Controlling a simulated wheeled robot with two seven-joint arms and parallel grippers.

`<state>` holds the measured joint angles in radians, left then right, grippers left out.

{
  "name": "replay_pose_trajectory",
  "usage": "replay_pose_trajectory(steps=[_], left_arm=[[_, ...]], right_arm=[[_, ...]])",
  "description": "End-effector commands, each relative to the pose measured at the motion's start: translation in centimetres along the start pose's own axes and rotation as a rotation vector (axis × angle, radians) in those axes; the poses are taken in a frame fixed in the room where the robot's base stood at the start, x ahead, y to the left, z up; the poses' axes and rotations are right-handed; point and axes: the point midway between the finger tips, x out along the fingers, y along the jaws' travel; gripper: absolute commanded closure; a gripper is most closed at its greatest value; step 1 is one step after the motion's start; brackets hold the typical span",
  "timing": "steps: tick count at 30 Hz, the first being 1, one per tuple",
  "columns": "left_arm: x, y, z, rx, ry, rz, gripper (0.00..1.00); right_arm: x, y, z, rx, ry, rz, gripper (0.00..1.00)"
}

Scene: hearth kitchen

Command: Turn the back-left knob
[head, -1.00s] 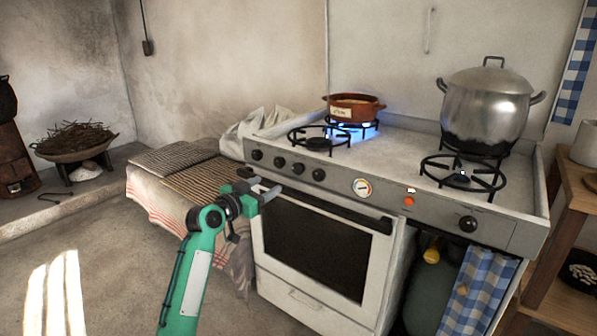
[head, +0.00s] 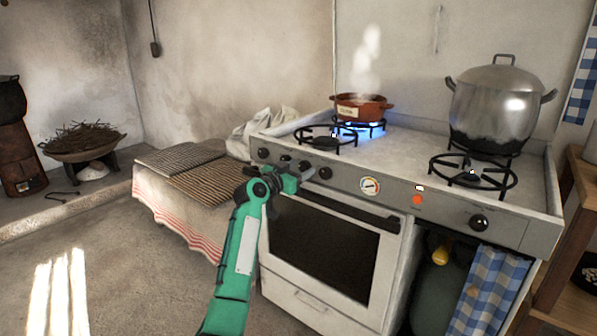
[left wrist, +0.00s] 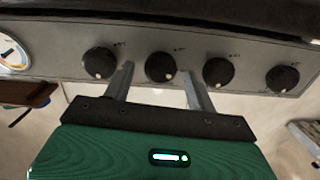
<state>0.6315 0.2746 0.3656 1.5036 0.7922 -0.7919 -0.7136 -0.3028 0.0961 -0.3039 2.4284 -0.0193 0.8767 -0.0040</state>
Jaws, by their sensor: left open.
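A row of several black knobs runs along the stove's front panel (head: 440,207), left of a round gauge (head: 369,186). My left gripper (head: 303,176) is open in front of this row. In the left wrist view its two fingers point at the panel on either side of one knob (left wrist: 161,67), with another knob (left wrist: 99,62) just outside the left finger. Whether the fingers reach around the knob is unclear. Marks beside the knobs are too small to read. The back-left burner (head: 372,126) burns blue under a brown clay pot (head: 361,107). My right gripper is out of view.
A large metal pot (head: 494,105) stands on the back-right burner. The front-left burner (head: 325,137) and front-right burner (head: 472,179) are bare. The oven door handle (head: 340,208) runs just below the gripper. A cloth-covered bench (head: 195,205) stands at left.

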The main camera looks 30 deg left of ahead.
Motion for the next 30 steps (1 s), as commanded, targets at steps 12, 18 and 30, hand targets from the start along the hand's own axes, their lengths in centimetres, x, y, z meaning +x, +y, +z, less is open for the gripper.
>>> replay_pose_trajectory(steps=[12,18,30], left_arm=[[0.06,-0.01,-0.01,0.000,0.000,0.000,0.73],[0.04,-0.02,-0.01,-0.001,0.000,0.000,0.88],[0.06,-0.07,-0.18,-0.094,-0.002,0.000,0.88]], right_arm=[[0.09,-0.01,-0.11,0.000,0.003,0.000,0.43],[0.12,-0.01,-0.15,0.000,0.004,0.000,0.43],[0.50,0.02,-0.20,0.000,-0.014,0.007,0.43]])
